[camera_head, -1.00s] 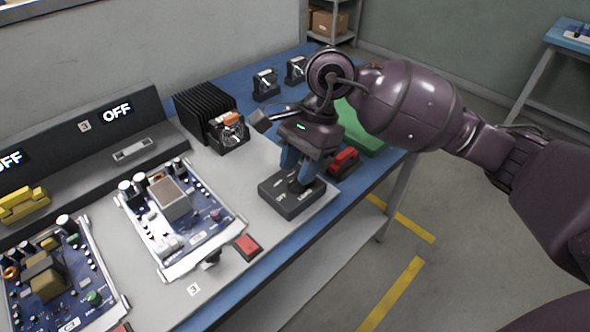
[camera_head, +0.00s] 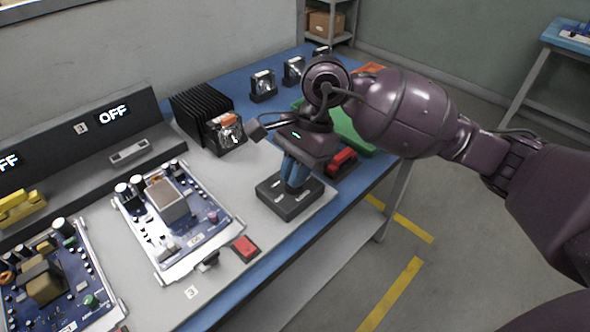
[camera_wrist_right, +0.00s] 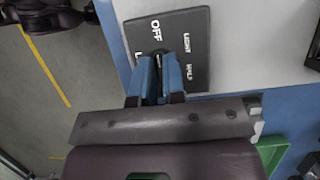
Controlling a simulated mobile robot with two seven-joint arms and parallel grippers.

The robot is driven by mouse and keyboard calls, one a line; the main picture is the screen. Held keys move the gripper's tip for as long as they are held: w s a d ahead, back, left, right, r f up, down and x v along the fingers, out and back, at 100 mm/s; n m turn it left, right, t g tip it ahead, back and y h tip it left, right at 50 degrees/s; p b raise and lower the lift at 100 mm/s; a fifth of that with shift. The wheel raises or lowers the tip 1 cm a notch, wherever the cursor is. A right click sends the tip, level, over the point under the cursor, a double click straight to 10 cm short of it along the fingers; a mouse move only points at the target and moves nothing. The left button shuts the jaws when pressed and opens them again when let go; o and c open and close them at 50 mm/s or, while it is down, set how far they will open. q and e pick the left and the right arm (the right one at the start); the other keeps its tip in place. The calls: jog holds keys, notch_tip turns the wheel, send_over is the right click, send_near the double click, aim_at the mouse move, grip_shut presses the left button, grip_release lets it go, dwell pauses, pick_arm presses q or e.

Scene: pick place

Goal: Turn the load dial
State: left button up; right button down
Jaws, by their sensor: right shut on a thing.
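The load dial's dark grey box (camera_head: 272,192) sits on the light worktop near its right end. My right gripper (camera_head: 291,188) is upright over the box, its blue fingers closed on the load dial, which is mostly hidden between them. In the right wrist view the box (camera_wrist_right: 190,25) shows white labels OFF, LIGHT and HALF, and the right gripper (camera_wrist_right: 160,85) has its fingertips at the dial between them. I cannot read the dial's pointer. My left gripper is not in view.
A red block (camera_head: 341,160) and a green tray (camera_head: 352,133) are close behind the gripper. A meter (camera_head: 226,133) stands by a black finned heatsink (camera_head: 198,105). A display (camera_head: 115,113) reads OFF.

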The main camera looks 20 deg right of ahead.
jog(key=shift+r+m+t+p, duration=0.2)
jog(key=shift+m+t+p, duration=0.45)
jog(key=shift+m, duration=0.65)
jog(key=shift+s+r+m+p, duration=0.1)
jog(key=shift+m+p, duration=0.7)
jog(key=shift+m, duration=0.1)
jog(key=shift+m+t+p, duration=0.3)
jog(key=shift+m+t, duration=0.05)
jog(key=shift+m, duration=0.05)
jog(key=m+t+p, duration=0.1)
jog(key=m+p, duration=0.1)
jog(key=shift+m, duration=0.4)
jog(key=m+t+p, duration=0.1)
jog(key=m+p, duration=0.1)
jog(key=shift+s+m+h, duration=0.1)
jog(key=shift+m+h, duration=0.2)
jog(key=shift+f+m+p, duration=0.3)
jog(key=shift+m+p, duration=0.2)
jog(key=shift+p, duration=0.15)
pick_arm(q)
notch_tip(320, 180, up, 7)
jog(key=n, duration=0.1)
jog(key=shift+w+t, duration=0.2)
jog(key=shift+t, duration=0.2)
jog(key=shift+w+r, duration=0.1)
pick_arm(e)
jog(key=shift+f, duration=0.15)
